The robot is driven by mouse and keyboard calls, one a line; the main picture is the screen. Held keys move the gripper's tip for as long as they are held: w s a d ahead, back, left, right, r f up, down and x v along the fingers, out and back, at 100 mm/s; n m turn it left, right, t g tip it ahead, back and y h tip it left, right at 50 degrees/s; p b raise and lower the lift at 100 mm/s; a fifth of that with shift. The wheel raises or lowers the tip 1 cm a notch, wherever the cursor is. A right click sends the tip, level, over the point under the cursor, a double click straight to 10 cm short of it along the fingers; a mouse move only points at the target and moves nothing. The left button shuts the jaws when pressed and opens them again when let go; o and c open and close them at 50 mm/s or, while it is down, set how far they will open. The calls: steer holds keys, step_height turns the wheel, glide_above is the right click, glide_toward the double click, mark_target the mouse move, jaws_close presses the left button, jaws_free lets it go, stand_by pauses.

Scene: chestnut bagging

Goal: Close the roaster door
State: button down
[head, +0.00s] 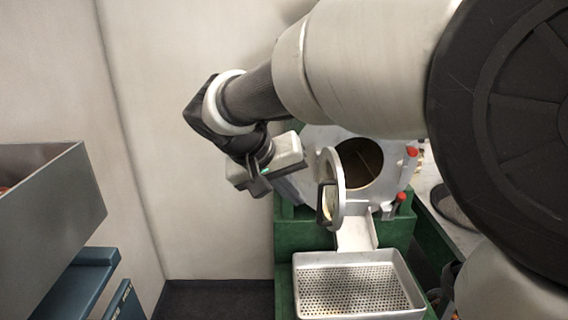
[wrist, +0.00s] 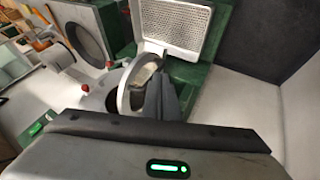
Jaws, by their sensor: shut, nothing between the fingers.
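The roaster (head: 316,142) is a pale front on a green base with a dark round opening (head: 358,163). Its round door (head: 335,190) stands swung open at the left of the opening, edge-on to the head view, with a dark handle (head: 322,203) on its outer side. In the wrist view the door (wrist: 138,82) shows just beyond my fingers. My gripper (wrist: 168,98) is shut and empty, close beside the door. In the head view my gripper is left of the roaster; its fingertips are partly hidden and I cannot tell whether they touch the door.
A perforated metal tray (head: 306,314) lies below a chute (head: 356,240) under the opening. Red-tipped levers (head: 410,165) stand right of the opening. A metal bin (head: 45,205) is at the far left. The floor between bin and roaster is clear.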

glide_toward(337, 219)
step_height(337, 219, down, 4)
steer(key=w+a, duration=0.2)
steer(key=shift+d, duration=1.95)
steer(key=shift+d+r, duration=0.1)
steer(key=shift+d, duration=0.05)
